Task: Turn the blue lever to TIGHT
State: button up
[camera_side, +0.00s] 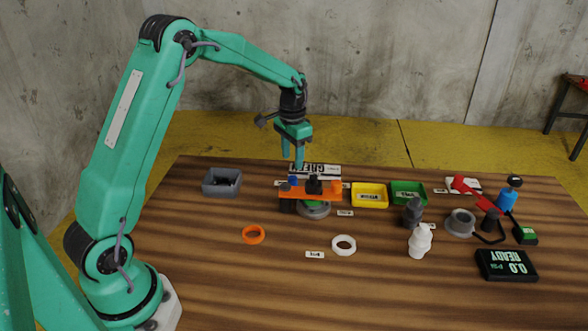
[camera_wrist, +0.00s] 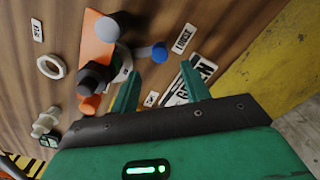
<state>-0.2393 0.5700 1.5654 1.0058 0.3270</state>
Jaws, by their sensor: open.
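The blue lever's round blue tip (camera_wrist: 160,52) shows in the wrist view at the end of a short grey arm. In the side view, the blue part (camera_side: 292,181) is at the left end of the orange fixture (camera_side: 299,192). My gripper (camera_side: 294,158) is open and empty above the fixture's left end. Its fingers (camera_wrist: 160,88) appear apart from the blue tip.
A grey bin (camera_side: 222,183) stands left; yellow (camera_side: 369,195) and green (camera_side: 408,193) trays stand right. An orange ring (camera_side: 253,235) and white ring (camera_side: 344,245) lie in front. A red-handled pump (camera_side: 477,195) and a READY display (camera_side: 506,265) are at the right.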

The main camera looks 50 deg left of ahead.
aim_at(292, 177)
jog(key=shift+f, duration=3.75)
grip_shut()
